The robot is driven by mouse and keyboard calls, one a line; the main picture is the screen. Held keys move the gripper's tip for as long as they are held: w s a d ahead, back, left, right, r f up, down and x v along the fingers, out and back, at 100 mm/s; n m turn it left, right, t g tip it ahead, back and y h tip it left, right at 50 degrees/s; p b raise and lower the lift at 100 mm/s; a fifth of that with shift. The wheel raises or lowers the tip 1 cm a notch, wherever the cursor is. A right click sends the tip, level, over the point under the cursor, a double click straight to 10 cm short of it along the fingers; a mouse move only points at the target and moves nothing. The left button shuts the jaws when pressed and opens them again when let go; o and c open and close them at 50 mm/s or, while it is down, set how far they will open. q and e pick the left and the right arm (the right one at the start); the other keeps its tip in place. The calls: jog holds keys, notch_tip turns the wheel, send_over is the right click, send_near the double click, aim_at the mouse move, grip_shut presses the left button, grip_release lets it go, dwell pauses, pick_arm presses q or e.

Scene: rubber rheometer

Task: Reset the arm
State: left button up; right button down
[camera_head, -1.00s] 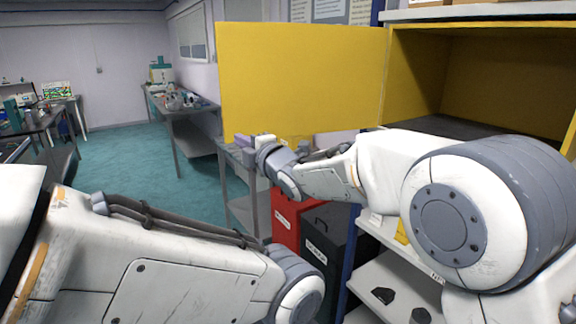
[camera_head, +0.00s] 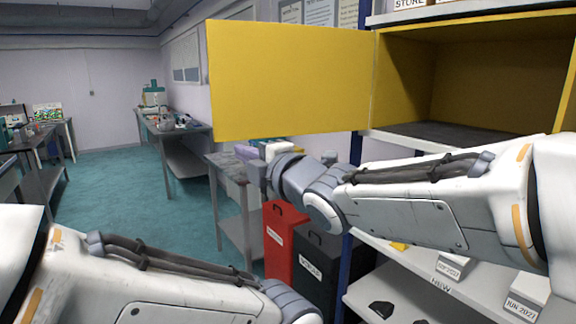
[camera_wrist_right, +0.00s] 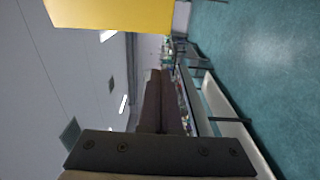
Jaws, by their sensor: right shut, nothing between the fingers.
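My right arm (camera_head: 430,200) reaches in from the right, across the front of the shelving and below the yellow cabinet. Its gripper (camera_head: 262,174) points away and is partly hidden by the wrist. In the right wrist view, the two dark fingers (camera_wrist_right: 162,90) are together with nothing between them. My left arm (camera_head: 170,280) lies across the lower left. Its gripper is out of view.
The yellow cabinet door (camera_head: 290,80) stands open above the right gripper. A grey table (camera_head: 230,170) is behind it. A red bin (camera_head: 282,240) and a black bin (camera_head: 318,270) stand below. Shelves (camera_head: 390,290) hold labelled boxes. Teal floor (camera_head: 110,180) is clear at left.

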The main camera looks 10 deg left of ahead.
jog(key=s+d+f+m+g+h, duration=0.25)
jog(key=d+f+m+h, duration=0.2)
jog(key=f, duration=0.45)
jog(key=s+d+f+m+g+h, duration=0.1)
jog(key=s+d+f+m+h, duration=0.2)
jog(key=d+f+m, duration=0.4)
jog(key=s+d+f+m+g+h, duration=0.2)
jog(key=s+d+f+m+g, duration=0.2)
jog(key=s, duration=0.6)
jog(key=s+d+f+m+g+h, duration=0.3)
jog(key=s+d+f+m+g, duration=0.1)
jog(key=s+d+f, duration=0.4)
notch_tip(320, 180, down, 3)
jog(key=shift+s+d+r+m, duration=0.25)
jog(key=shift+s+m, duration=0.3)
jog(key=shift+s, duration=0.55)
